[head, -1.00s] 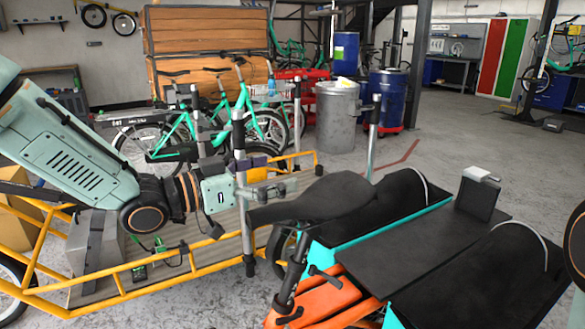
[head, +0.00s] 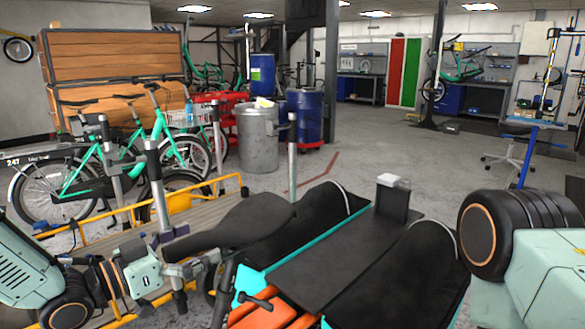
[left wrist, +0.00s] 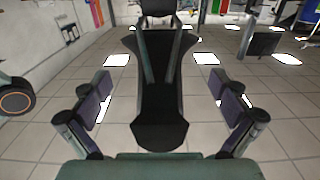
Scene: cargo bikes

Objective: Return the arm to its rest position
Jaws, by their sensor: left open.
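My left gripper (head: 182,256) is at the lower left of the head view, close to the black saddle (head: 245,222) of the cargo bike. It also shows in the left wrist view (left wrist: 163,105), its two padded fingers wide apart. A long black shape (left wrist: 160,135) shows between the fingers there; I cannot tell how far off it is. I see nothing held. My left arm comes in low from the left edge. Part of my right arm fills the lower right of the head view. My right gripper is out of view.
A yellow-railed cargo bike (head: 225,185) is at left, near teal bikes (head: 180,150). A grey bin (head: 258,138) and blue drum (head: 304,118) stand behind.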

